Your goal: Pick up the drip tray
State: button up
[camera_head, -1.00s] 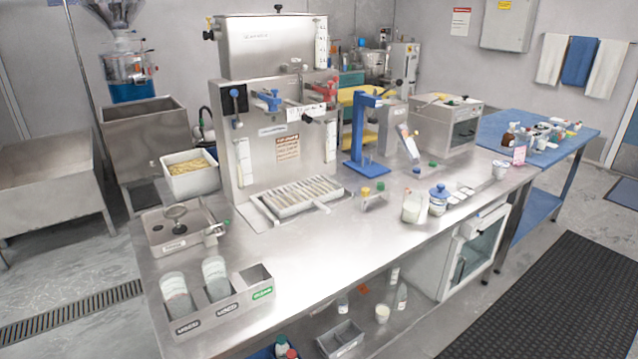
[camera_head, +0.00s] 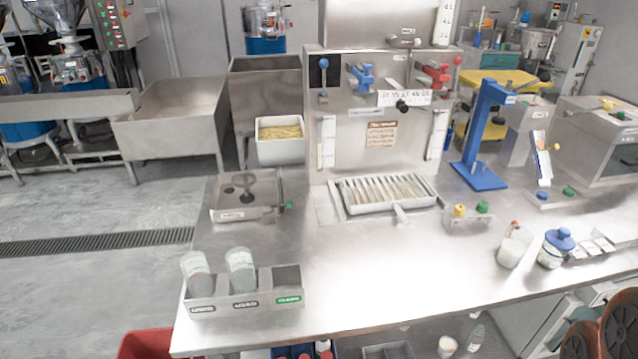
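The drip tray (camera_head: 372,209) appears to be the white, shallow, slatted tray at the foot of the steel machine (camera_head: 385,115). It lies level in the machine's base recess, with a short handle (camera_head: 401,214) pointing toward the front edge of the table. Nothing covers its top. My gripper is not in view.
The steel counter before the tray (camera_head: 380,270) is clear.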

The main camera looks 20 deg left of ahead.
aim_at(373, 194)
jog(key=u, duration=0.9)
jog(key=i, duration=0.8)
jog(key=u, duration=0.75)
